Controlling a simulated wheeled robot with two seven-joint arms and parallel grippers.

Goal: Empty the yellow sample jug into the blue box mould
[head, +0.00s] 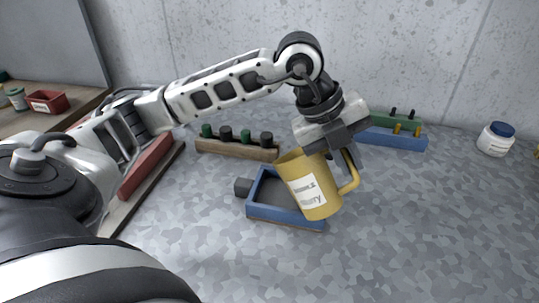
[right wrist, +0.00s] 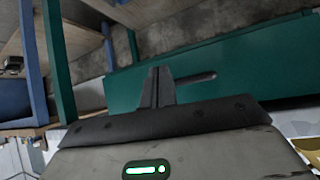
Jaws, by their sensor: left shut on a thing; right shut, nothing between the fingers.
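The yellow sample jug (head: 312,186) has a white label and a handle on its right side. It is tilted a little to the left, with its rim over the blue box mould. My left gripper (head: 345,154) is shut on the jug at its upper right, near the handle. The blue box mould (head: 285,218) lies on the speckled grey surface below and left of the jug, with a dark block at its left side. The jug hides the mould's right part. I cannot see any contents leaving the jug. My right gripper (right wrist: 157,88) is shut and empty in the right wrist view.
Behind the mould stands a wooden rack (head: 236,149) with dark and green knobs. A blue block (head: 395,139) and a green block are at the back right. A white jar (head: 496,139) with a blue lid stands far right. A red bin (head: 48,102) sits at far left. The front right surface is clear.

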